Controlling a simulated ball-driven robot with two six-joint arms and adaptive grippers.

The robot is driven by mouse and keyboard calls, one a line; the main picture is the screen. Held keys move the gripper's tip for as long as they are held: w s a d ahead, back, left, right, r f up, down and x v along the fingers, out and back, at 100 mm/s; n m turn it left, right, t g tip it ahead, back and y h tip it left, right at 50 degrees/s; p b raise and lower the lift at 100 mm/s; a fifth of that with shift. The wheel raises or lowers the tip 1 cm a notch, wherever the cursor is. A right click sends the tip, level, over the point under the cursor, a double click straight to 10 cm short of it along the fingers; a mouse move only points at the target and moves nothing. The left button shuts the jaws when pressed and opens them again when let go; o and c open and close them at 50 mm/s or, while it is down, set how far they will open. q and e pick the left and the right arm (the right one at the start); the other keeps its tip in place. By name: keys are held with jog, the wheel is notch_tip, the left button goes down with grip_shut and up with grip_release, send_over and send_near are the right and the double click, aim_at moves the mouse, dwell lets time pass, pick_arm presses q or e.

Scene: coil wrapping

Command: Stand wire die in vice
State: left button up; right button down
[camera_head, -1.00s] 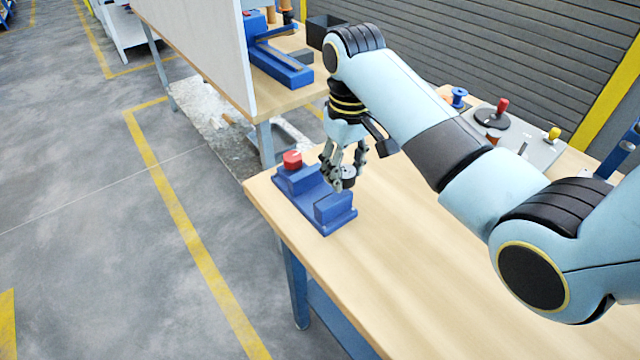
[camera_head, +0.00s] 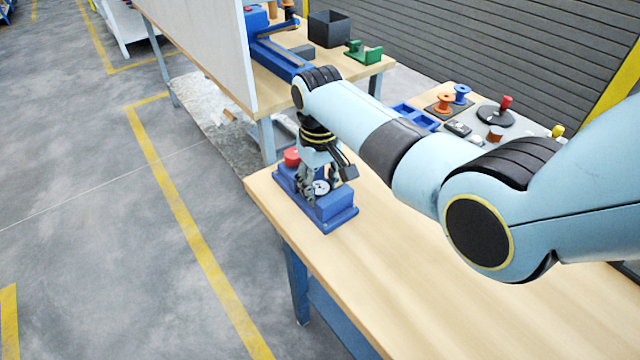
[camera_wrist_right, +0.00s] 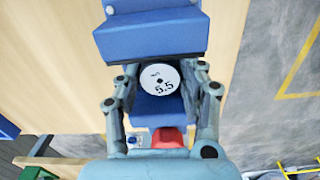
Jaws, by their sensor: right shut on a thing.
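The blue vice (camera_head: 338,216) stands at the left corner of the near workbench, with a red knob (camera_head: 291,157) at its far end. My right gripper (camera_head: 318,190) is down at the vice, shut on the wire die (camera_head: 321,187). In the right wrist view the die (camera_wrist_right: 160,80) is a round disc with a white face marked 5.5 and a small dark centre hole. It sits between the fingers (camera_wrist_right: 160,92), over the gap between the vice's blue blocks (camera_wrist_right: 150,35). Whether the die touches the vice floor cannot be told. My left gripper is out of view.
On the workbench (camera_head: 440,290) stand a blue tray (camera_head: 416,117), orange and blue spools (camera_head: 445,102) and a grey plate with red and yellow knobs. Another bench behind holds a dark bin (camera_head: 329,29) and a green holder (camera_head: 364,52). The bench front is clear.

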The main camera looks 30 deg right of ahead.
aim_at(320, 188)
jog(key=c, duration=0.8)
grip_release()
jog(key=shift+o, duration=0.2)
jog(key=shift+r, duration=0.1)
notch_tip(320, 188, up, 12)
